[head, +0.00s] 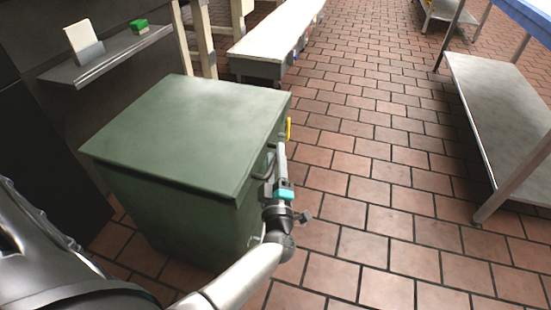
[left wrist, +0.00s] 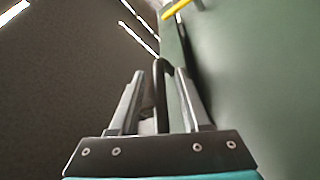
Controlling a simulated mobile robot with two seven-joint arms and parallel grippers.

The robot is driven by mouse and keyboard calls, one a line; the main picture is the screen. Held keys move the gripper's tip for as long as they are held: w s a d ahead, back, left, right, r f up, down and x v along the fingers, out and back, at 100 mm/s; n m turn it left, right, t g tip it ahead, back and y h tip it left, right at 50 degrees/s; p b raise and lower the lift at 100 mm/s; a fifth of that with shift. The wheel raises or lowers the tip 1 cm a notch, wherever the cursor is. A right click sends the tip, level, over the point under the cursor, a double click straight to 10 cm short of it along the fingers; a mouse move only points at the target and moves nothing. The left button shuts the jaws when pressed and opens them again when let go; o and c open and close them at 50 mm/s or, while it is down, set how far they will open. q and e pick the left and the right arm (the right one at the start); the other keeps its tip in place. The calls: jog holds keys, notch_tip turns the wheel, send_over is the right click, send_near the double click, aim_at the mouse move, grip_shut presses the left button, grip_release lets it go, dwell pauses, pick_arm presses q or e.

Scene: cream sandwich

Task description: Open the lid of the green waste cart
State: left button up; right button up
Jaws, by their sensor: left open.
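The green waste cart (head: 180,215) stands at the left centre in the head view. Its flat green lid (head: 190,130) is down and closed over the body. A dark bar handle (head: 263,164) is on the cart's right side, just under the lid edge. My left gripper (head: 277,167) is at this side, beside the handle. In the left wrist view the two fingers (left wrist: 160,82) are apart, with the dark handle (left wrist: 159,68) between them; I cannot tell whether either finger touches it. The green cart wall (left wrist: 255,80) fills the right of that view. My right gripper is not in view.
A yellow part (head: 289,128) sits on the cart's side beyond the handle. A wall shelf (head: 105,58) with a green block (head: 139,26) is behind the cart. A white counter (head: 270,42) stands at the back, a metal table (head: 500,120) at right. Tiled floor between is clear.

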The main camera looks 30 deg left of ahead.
pick_arm(q)
grip_shut()
dwell(1.4)
